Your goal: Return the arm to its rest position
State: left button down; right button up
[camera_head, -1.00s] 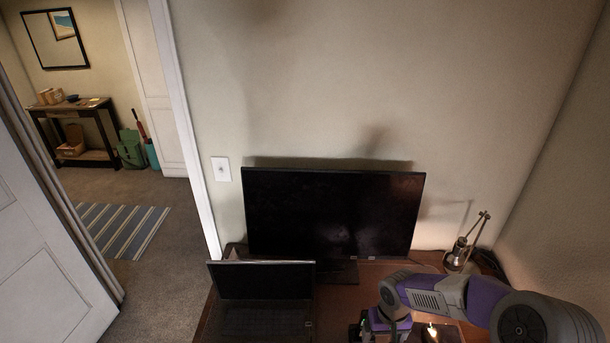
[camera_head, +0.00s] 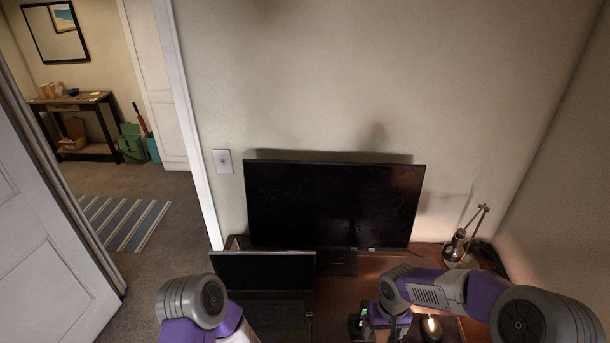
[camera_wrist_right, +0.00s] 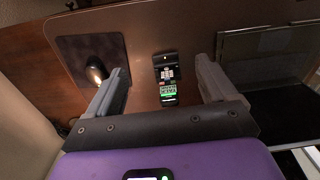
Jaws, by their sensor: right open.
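My right arm comes in from the right in the head view, grey and purple, bent down over the desk (camera_head: 340,290). Its gripper (camera_wrist_right: 161,68) is open in the right wrist view, with its fingers spread apart. A small black handheld device (camera_wrist_right: 167,72) with buttons and a green lit screen shows between the fingers, touching neither; it appears to lie on the desk. It also shows partly at the bottom of the head view. My left arm's grey and purple link (camera_head: 200,308) is at the bottom left of the head view; the left gripper is out of frame.
A monitor (camera_head: 332,205) stands at the back of the desk. An open laptop (camera_head: 262,272) is left of my right arm. A mouse (camera_wrist_right: 96,73) sits on a dark pad (camera_wrist_right: 75,50). A lamp (camera_head: 456,246) stands at the back right, near the wall.

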pick_arm(q)
jog(key=s+a+r+m+g+h, duration=0.1)
jog(key=s+a+m+g, duration=0.2)
jog(key=s+a+m, duration=0.5)
pick_arm(e)
jog(key=s+a+f+m+y, duration=0.2)
jog(key=s+a+f, duration=0.3)
jog(key=s+f, duration=0.35)
jog(key=s+a+f+m+y, duration=0.1)
jog(key=s+a+f+y, duration=0.1)
jog(key=s+a+f, duration=0.5)
pick_arm(q)
notch_tip(320, 180, down, 11)
jog(key=s+d+n+b, duration=0.1)
jog(key=n+b, duration=0.1)
jog(key=b, duration=0.9)
jog(key=shift+s+d+n, duration=0.35)
jog(key=shift+n, duration=0.05)
pick_arm(e)
notch_tip(320, 180, down, 14)
jog(key=d, duration=0.2)
jog(key=shift+t, duration=0.3)
